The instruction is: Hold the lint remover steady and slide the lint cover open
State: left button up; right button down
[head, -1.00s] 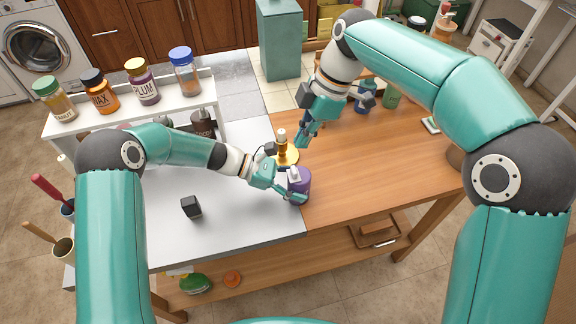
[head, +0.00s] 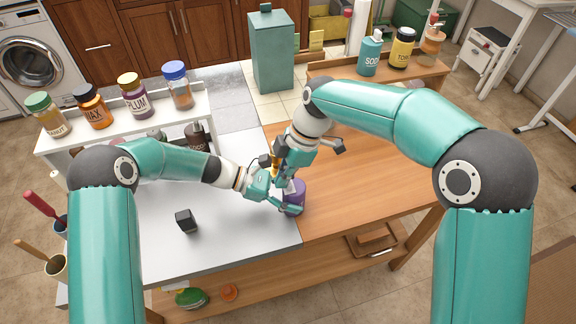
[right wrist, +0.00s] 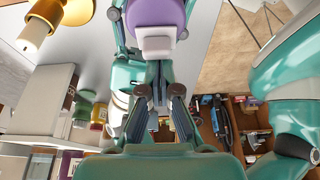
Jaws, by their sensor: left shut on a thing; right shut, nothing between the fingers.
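The lint remover (head: 294,200) is a purple body with a white part (right wrist: 157,46) on it. It stands near the seam between the white and wooden tops. My left gripper (head: 284,204) is shut on its purple body, with a finger along its near side. My right gripper (head: 285,178) is shut and empty, close by the white part. In the right wrist view the right fingers (right wrist: 158,92) point towards the white part. I cannot tell whether they touch it. The right gripper and arm hide part of the lint remover's far side in the head view.
A small black block (head: 186,220) lies on the white top. A gold-and-white object (right wrist: 38,32) stands close behind the grippers. Labelled jars (head: 132,97) line a shelf at the left. The wooden top (head: 370,185) on the right is clear.

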aim_at(293, 186)
jog(key=shift+f, duration=0.25)
jog(key=d, duration=0.1)
jog(key=w+d, duration=0.1)
jog(key=d, duration=0.1)
jog(key=shift+d, duration=0.3)
pick_arm(q)
jog(key=shift+f, duration=0.1)
pick_arm(e)
jog(key=v, duration=0.9)
jog(key=shift+r, duration=0.45)
